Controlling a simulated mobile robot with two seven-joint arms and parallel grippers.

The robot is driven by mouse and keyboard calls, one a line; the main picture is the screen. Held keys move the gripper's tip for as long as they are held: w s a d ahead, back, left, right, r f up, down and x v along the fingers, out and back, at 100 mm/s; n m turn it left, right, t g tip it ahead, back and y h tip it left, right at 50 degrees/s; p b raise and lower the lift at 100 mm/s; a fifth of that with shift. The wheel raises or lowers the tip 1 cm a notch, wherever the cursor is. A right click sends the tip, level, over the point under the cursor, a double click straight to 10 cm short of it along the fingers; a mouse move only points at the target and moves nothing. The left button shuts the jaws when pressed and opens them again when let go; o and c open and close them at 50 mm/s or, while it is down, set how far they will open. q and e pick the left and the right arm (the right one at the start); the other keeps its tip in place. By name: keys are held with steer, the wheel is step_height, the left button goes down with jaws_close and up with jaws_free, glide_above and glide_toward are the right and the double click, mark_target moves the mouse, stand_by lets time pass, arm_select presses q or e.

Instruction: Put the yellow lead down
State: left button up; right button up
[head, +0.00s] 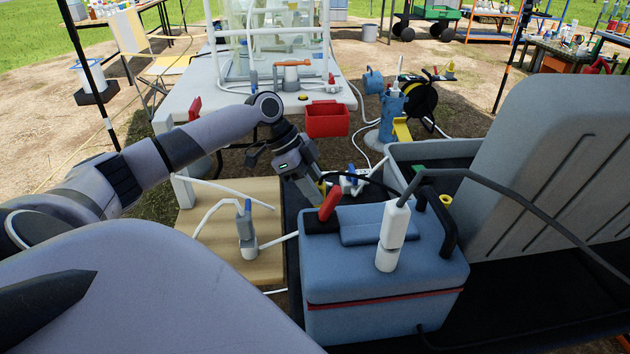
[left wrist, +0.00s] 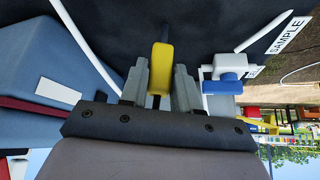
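The yellow lead's yellow end (left wrist: 160,68) is between the two fingers of my left gripper (left wrist: 160,82) in the left wrist view, with both fingers against its sides. In the head view my left gripper (head: 312,188) points down behind the blue cooler box, over a dark surface. Only a sliver of the yellow end (head: 322,187) shows there beside the fingers. A black cable runs from near it to the right. I cannot tell whether the yellow end touches the surface below. My right gripper is not in view.
The blue cooler box (head: 385,290) stands close in front, with a white connector (head: 393,235) on it. A white block with a blue part (left wrist: 225,75) lies right beside the gripper. A tan board (head: 218,262) is to the left; a red bin (head: 327,119) hangs behind.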

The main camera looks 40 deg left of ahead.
arm_select(q)
steer(key=shift+o, duration=1.4)
steer(key=shift+r, duration=0.2)
steer(key=p+v, duration=0.1)
steer(key=v, duration=1.1)
steer(key=shift+r, duration=0.35)
